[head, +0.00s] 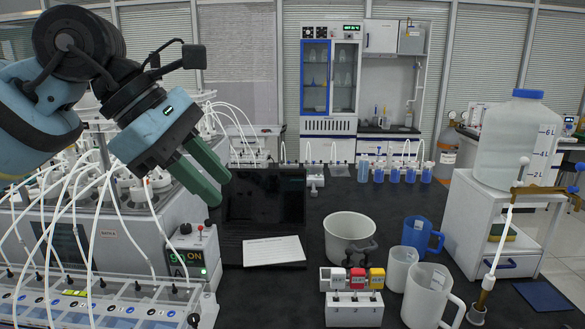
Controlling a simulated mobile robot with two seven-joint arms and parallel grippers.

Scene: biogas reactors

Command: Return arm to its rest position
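My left arm comes in from the upper left. Its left gripper (221,191) has two green fingers pointing down and to the right. The fingers are a little apart, with nothing seen between them. The gripper is raised in front of a black laptop (262,205) and above the reactor unit's control box (193,250); I cannot tell the exact height. No held object shows. My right gripper is not in view.
White tubes and the reactor unit (110,245) lie below my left arm. A large water tank (515,140) stands right.

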